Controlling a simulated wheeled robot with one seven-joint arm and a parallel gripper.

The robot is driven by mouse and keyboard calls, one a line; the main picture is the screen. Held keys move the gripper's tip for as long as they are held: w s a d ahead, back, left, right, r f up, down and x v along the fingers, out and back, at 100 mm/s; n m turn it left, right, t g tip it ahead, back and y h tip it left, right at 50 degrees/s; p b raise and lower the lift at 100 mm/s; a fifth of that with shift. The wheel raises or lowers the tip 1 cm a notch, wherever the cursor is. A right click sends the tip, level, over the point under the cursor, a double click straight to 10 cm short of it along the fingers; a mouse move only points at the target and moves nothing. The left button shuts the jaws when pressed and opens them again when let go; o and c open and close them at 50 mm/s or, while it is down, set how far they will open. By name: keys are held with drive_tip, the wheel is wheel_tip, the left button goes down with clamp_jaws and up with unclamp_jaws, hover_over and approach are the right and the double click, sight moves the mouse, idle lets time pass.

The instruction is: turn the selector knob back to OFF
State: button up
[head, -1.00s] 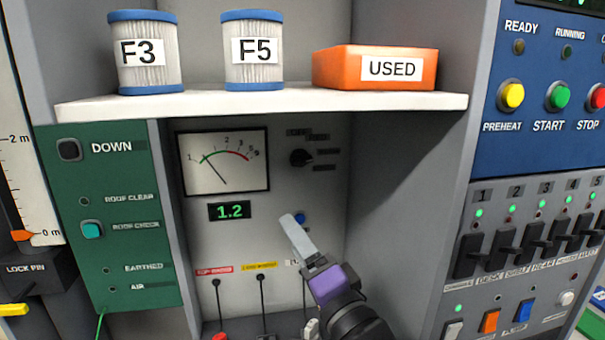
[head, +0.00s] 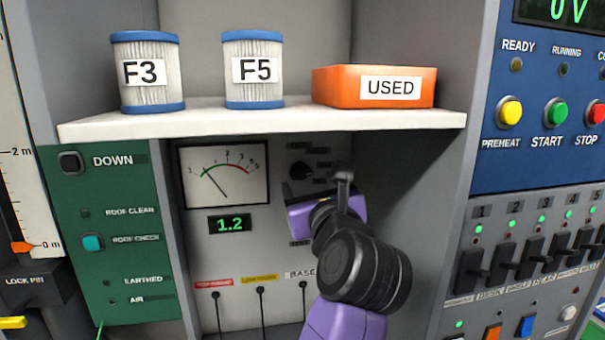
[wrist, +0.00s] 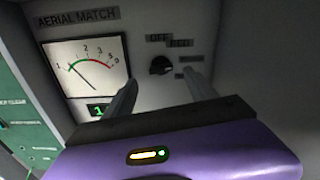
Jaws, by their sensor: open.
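The black selector knob (head: 301,170) is on the grey panel to the right of the meter, under the shelf. In the wrist view the knob (wrist: 161,65) shows near the centre, with an OFF label (wrist: 158,38) above it and RED beside that label. A light mark shows on the knob's right side; its exact pointing is too small to tell. My gripper (wrist: 162,85) is open and empty, its two fingers reaching toward the panel below and either side of the knob. In the head view my gripper (head: 315,188) is just below the knob, apparently not touching it.
The white shelf (head: 200,124) overhangs the panel, holding filters F3 (head: 148,75) and F5 (head: 254,72) and the orange USED box (head: 335,88). The meter (head: 224,175) is left of the knob. A grey side wall (head: 420,200) stands close on the right.

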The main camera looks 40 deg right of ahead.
sight(302, 174)
drive_tip(key=p+x, duration=0.2)
drive_tip(key=x, duration=0.5)
drive_tip(key=shift+w+d+p, duration=0.15)
drive_tip(key=shift+w+p, duration=0.05)
drive_tip(key=shift+p, duration=0.15)
drive_tip(key=c, duration=1.4)
